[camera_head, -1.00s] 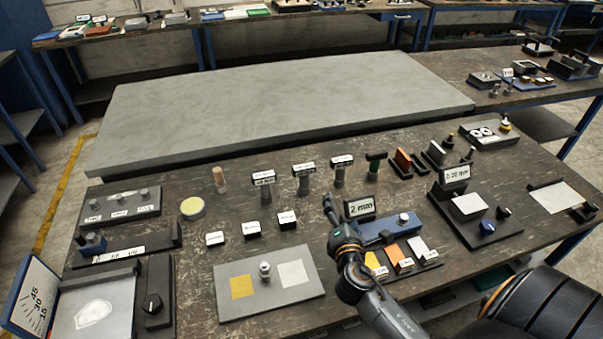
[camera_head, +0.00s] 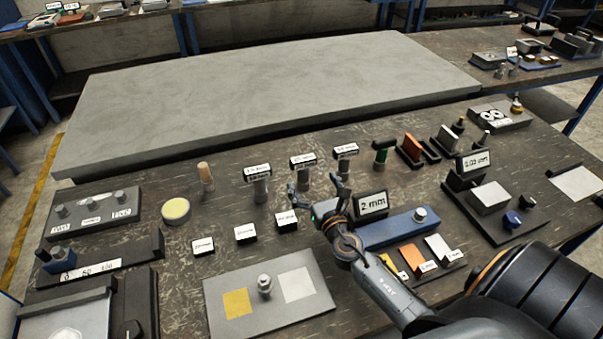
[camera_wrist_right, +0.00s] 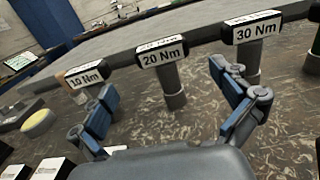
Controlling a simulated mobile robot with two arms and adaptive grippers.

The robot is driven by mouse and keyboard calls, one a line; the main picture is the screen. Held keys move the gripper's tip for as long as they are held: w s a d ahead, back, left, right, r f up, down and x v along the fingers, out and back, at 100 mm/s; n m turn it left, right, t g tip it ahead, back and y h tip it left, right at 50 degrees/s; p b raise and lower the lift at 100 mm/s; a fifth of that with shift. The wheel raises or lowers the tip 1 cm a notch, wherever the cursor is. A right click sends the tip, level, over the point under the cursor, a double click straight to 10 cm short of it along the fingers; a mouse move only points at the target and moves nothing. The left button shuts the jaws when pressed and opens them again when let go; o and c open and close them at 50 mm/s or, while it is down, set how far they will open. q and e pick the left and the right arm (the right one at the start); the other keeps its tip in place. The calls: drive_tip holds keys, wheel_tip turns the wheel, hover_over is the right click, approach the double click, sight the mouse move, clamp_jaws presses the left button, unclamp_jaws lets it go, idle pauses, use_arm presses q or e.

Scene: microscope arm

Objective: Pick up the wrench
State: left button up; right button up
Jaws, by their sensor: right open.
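Three upright grey posts with labelled T-shaped heads stand in a row on the dark bench. In the right wrist view they read 10 Nm (camera_wrist_right: 85,76), 20 Nm (camera_wrist_right: 163,56) and 30 Nm (camera_wrist_right: 252,29). They also show in the head view as the left one (camera_head: 257,180), the middle one (camera_head: 303,168) and the right one (camera_head: 345,155). I cannot tell for sure which is the wrench. My right gripper (camera_head: 315,186) is open and empty, in front of the middle and right posts. Its spread fingers (camera_wrist_right: 163,82) frame the 20 Nm post. My left gripper is not in view.
Small labelled blocks (camera_head: 246,234) lie left of my gripper. A 2 mm sign (camera_head: 372,204) and a blue block (camera_head: 398,229) stand close on its right. A cork-coloured peg (camera_head: 206,176) is left of the posts. A bare grey slab (camera_head: 270,95) lies behind them.

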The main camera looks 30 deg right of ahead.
sight(305, 170)
drive_tip(key=shift+w+d+f, duration=0.2)
drive_tip(key=shift+w+f, duration=0.3)
drive_tip(key=shift+w, duration=0.25)
drive_tip(key=x, duration=0.5)
drive_tip(key=shift+w+d+f, duration=0.1)
drive_tip(key=shift+w+d, duration=0.05)
drive_tip(key=shift+d, duration=0.05)
drive_tip(key=shift+w+d, duration=0.1)
drive_tip(key=shift+w, duration=0.35)
drive_tip(key=shift+s, duration=0.1)
drive_tip(key=c, duration=1.4)
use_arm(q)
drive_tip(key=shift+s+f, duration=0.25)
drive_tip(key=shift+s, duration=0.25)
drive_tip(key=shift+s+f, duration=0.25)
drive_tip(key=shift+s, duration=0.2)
use_arm(e)
drive_tip(key=shift+c, duration=1.1)
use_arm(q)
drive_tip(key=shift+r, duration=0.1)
